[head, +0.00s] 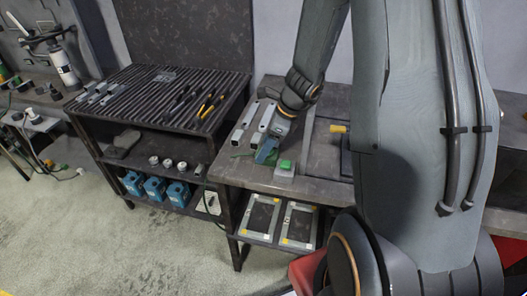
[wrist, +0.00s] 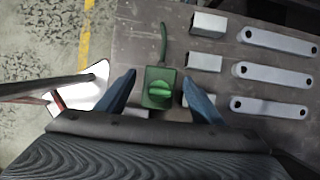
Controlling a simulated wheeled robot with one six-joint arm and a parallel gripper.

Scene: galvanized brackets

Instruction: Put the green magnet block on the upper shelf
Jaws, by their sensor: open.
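The green magnet block (wrist: 159,92) lies on the dark workbench (wrist: 140,45) in the wrist view, with a raised knob on top and a green cord trailing up the picture. My gripper (wrist: 160,98) is open, one blue finger on each side of the block with gaps between. In the head view my gripper (head: 266,152) is low over the bench near its front edge and hides most of the block; the cord (head: 243,155) shows to its left. The left rack has an upper shelf (head: 150,148) under its slatted top and a lower one; I cannot tell whether that is the shelf meant.
A grey box with a green top (head: 285,168) stands just right of my gripper. Galvanized brackets (wrist: 275,75) lie beside the block. Blue boxes (head: 155,188) stand on the rack's lower shelf, and round pale parts (head: 168,163) on the upper. Framed panels (head: 262,217) lie under the bench.

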